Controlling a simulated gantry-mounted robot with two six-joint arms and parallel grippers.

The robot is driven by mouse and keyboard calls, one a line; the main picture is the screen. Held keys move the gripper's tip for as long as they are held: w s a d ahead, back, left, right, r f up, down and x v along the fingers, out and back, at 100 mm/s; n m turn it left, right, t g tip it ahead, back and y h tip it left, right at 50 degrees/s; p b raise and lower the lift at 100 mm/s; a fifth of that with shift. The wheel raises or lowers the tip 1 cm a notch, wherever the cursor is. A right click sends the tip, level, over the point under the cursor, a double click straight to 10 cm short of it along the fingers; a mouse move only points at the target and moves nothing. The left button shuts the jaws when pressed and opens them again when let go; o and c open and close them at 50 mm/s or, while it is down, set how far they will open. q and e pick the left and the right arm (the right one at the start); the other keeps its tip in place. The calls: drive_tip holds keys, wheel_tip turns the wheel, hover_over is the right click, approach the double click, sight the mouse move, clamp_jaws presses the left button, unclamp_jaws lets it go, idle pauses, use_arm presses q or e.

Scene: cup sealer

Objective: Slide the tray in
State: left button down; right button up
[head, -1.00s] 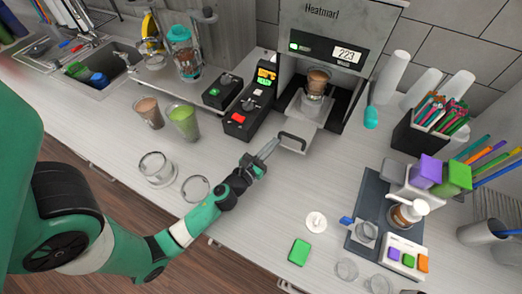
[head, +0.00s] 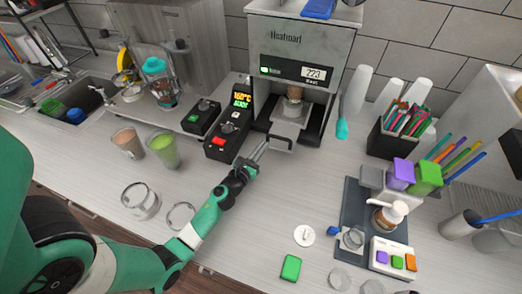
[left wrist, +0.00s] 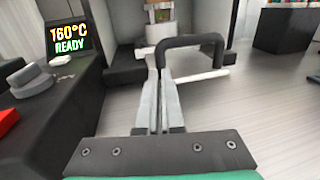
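The grey tray (head: 288,129) sits low in the opening of the Heatmart sealing machine (head: 300,60), with its dark handle (head: 281,143) at the front. A cup with brown contents (head: 294,92) stands in the machine above the tray. My left gripper (head: 262,148) is at the left end of the handle, its fingers pointing at the machine. In the left wrist view the fingers (left wrist: 158,95) are close together, with the handle (left wrist: 192,42) just beyond their tips. I cannot tell whether they touch it. My right gripper is out of view.
A black control box (head: 228,135) reading 160°C READY stands close left of my gripper. Filled cups (head: 163,150) and glass jars (head: 141,200) are further left. A dark station mat (head: 352,215) with dispensers is at the right.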

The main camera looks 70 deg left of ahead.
use_arm(q)
drive_tip(key=shift+s+f, duration=0.1)
drive_tip(key=shift+s+d, duration=0.15)
drive_tip(key=shift+s, duration=0.05)
drive_tip(key=b+v, duration=0.1)
drive_tip(key=v, duration=0.9)
drive_tip(key=shift+s+d+f, duration=0.1)
drive_tip(key=shift+s+d, duration=0.25)
drive_tip(key=shift+s, duration=0.05)
drive_tip(key=shift+w, duration=0.1)
